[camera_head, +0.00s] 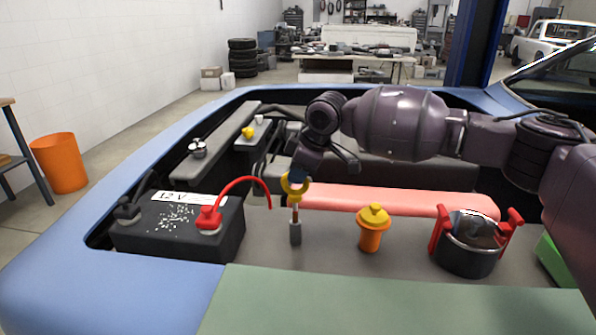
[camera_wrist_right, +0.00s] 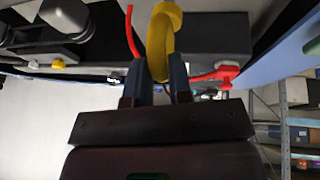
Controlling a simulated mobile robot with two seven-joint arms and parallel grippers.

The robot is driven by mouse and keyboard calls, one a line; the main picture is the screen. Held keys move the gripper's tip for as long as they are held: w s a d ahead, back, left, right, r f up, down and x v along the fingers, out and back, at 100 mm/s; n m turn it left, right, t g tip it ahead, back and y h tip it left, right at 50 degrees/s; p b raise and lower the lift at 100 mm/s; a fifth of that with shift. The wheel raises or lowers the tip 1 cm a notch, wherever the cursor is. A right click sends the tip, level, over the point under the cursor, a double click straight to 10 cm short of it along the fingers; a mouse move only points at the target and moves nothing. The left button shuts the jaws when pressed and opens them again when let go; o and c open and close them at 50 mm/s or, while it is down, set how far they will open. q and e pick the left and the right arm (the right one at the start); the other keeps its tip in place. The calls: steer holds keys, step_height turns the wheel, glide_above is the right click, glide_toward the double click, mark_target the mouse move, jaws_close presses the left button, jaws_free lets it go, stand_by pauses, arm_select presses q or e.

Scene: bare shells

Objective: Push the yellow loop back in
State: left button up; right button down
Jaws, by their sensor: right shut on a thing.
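The yellow loop (camera_head: 286,187) is the ring handle of a thin dipstick. A short length of its rod (camera_head: 295,211) shows between the loop and the grey tube (camera_head: 295,234) below, so the loop stands above the tube's top. My right gripper (camera_head: 299,178) comes down from above and is shut on the loop. In the right wrist view, the yellow loop (camera_wrist_right: 157,42) sits between the fingers of my right gripper (camera_wrist_right: 163,78). The rod's lower end is hidden. My left gripper is not in view.
A black 12 V battery (camera_head: 175,232) with a red cable (camera_head: 240,181) stands left of the tube. An orange-yellow capped filler (camera_head: 371,232) and a dark pot-like reservoir with red clips (camera_head: 466,257) stand to the right. A green cover (camera_head: 400,300) lies over the front edge.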

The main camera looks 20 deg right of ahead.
mark_target(302, 192)
step_height(302, 192, down, 7)
steer(key=shift+r, duration=0.15)
steer(key=shift+s+f, duration=0.1)
steer(key=shift+f, duration=0.25)
steer(key=c, duration=1)
jaws_free()
steer(key=shift+f, duration=0.1)
steer(key=shift+c, duration=0.2)
steer(key=shift+r, duration=0.2)
